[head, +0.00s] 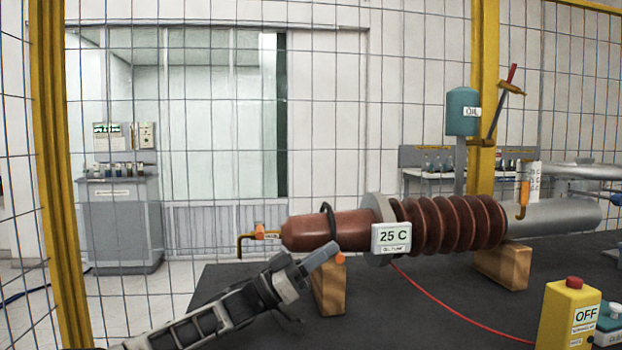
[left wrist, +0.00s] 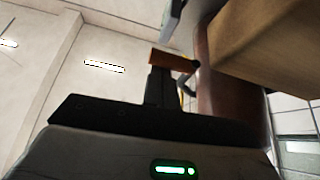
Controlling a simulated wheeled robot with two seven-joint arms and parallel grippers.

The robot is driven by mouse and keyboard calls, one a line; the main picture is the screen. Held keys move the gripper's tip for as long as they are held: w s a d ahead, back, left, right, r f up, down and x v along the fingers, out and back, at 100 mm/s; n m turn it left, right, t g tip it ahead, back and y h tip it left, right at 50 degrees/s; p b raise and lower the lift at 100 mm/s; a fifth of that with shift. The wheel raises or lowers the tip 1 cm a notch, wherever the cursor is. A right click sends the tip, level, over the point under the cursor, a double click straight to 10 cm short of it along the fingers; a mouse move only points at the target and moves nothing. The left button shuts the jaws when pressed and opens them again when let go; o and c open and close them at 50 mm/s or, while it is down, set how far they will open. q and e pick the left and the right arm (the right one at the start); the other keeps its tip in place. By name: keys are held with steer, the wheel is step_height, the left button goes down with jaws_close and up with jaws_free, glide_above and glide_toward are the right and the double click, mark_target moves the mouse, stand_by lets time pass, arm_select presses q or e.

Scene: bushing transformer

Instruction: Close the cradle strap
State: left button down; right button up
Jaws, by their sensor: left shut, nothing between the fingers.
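The red-brown bushing (head: 340,228) lies level on two wooden cradle blocks. A dark strap (head: 328,212) arches over its left part, above the left wooden block (head: 329,290). A small orange end piece (head: 340,258) shows on the near side, by my fingertips. My left gripper (head: 321,257) is shut and empty in front of the bushing, over that block. In the left wrist view, the orange piece (left wrist: 174,61) shows just beyond my dark fingers (left wrist: 160,86), with the wooden block (left wrist: 275,45) to the right. Whether my fingers touch the piece cannot be told. My right gripper is not seen.
A "25 C" display (head: 391,238) stands by the bushing's grey flange, right of my left gripper. A yellow "OFF" box (head: 568,315) is at the front right. A red cable (head: 455,315) crosses the dark table. A mesh fence stands behind.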

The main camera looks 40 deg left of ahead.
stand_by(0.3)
arm_select(q)
steer(key=s+a, duration=0.8)
steer(key=s, duration=0.2)
steer(key=shift+a+f+p, duration=0.2)
steer(key=shift+f+p, duration=0.05)
steer(key=shift+p, duration=0.1)
